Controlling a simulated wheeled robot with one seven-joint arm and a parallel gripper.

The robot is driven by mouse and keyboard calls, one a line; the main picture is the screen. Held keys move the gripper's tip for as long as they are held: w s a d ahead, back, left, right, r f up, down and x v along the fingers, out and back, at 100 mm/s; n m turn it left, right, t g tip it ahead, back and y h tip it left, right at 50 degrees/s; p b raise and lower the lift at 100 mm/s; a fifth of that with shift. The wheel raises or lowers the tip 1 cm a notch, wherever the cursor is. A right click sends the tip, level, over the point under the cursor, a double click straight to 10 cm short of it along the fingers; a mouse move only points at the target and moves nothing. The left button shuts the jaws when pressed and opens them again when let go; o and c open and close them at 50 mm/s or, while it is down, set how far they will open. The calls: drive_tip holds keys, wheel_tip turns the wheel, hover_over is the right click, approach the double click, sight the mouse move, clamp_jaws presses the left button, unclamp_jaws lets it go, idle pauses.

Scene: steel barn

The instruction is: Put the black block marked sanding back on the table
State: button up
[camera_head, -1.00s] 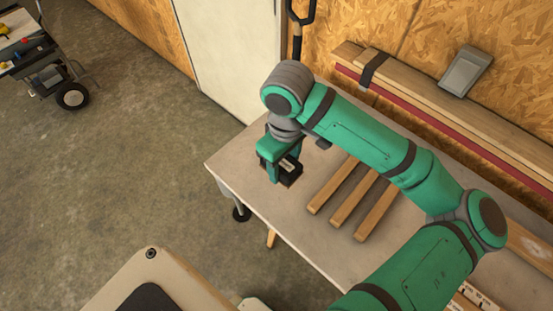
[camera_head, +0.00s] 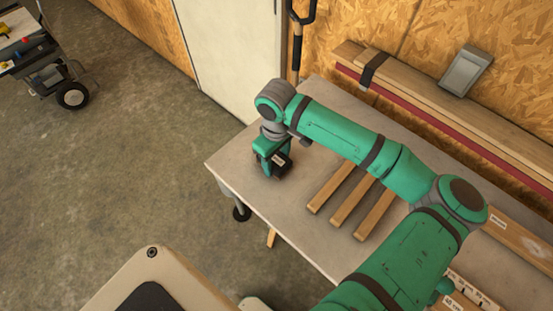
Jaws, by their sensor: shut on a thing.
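The black block (camera_head: 280,165) with a small pale label is held between the fingers of my gripper (camera_head: 270,168). The label's wording is too small to read. My green arm reaches in from the lower right. My gripper is shut on the block at the left part of the grey table (camera_head: 235,168), well in from its left edge. The block is low, close to the tabletop; I cannot tell whether it touches. The fingers hide part of the block.
Several wooden strips (camera_head: 333,188) lie side by side to the right of the block. Labelled boards (camera_head: 520,238) lie further right, partly behind my arm. Stacked lumber (camera_head: 440,105) runs along the back wall. Bare tabletop surrounds the block at the left.

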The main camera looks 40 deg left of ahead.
sight(276, 160)
drive_tip(key=shift+f, duration=0.2)
drive_tip(key=o, duration=1)
wheel_tip(276, 160, up, 12)
drive_tip(key=shift+r, duration=0.25)
idle(0.4)
